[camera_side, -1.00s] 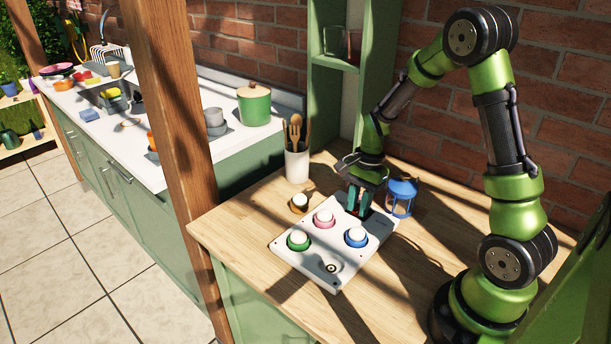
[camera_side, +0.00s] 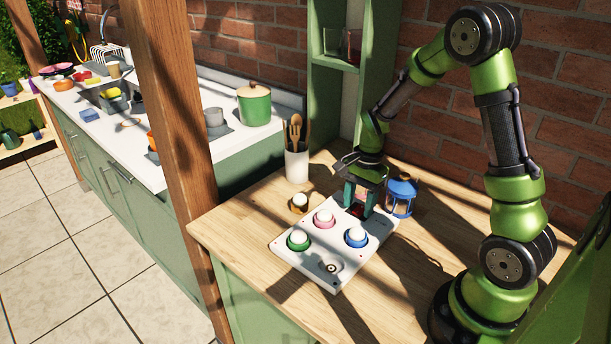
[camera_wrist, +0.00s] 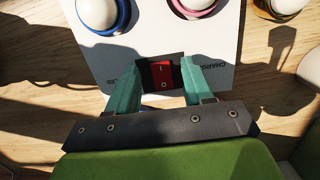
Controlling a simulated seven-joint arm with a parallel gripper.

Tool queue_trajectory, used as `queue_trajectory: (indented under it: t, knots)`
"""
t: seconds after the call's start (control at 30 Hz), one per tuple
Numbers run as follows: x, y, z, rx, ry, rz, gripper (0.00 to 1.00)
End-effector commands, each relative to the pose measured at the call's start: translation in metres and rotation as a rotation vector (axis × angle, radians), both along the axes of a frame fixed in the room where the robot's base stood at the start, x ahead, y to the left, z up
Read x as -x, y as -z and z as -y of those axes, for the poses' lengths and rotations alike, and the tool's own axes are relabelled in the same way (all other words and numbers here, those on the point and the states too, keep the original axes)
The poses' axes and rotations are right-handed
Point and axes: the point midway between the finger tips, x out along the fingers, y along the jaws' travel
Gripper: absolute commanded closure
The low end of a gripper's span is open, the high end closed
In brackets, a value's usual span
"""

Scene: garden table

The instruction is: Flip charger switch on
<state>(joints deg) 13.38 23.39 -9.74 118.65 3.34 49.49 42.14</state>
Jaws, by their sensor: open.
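The charger switch (camera_wrist: 162,75) is a red rocker marked "I" and "O", set in the white panel (camera_wrist: 225,45) beside partly hidden "CHARGER" lettering. In the side view its red shows low between my fingers, on the back part of the panel (camera_side: 322,272). My gripper (camera_wrist: 161,88) is open, with one teal finger on each side of the switch and a gap to each. In the side view my gripper (camera_side: 361,205) points down over the panel's back end. Whether the fingertips touch the panel cannot be told.
The panel also carries a green-ringed button (camera_side: 298,240), a pink-ringed one (camera_side: 324,219) and a blue-ringed one (camera_side: 356,237). A blue lantern (camera_side: 401,197) stands close right of my gripper.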

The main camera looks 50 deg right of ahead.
Motion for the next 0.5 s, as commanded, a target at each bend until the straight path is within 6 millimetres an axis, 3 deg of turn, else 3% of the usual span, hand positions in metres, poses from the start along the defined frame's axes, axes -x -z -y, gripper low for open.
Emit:
queue_trajectory:
  t: [0.17,0.5]
  knots:
    - [-0.002,-0.031,0.004,0.003,0.0,0.009,0.49]
    - [-0.001,-0.114,0.016,0.004,0.0,0.008,0.49]
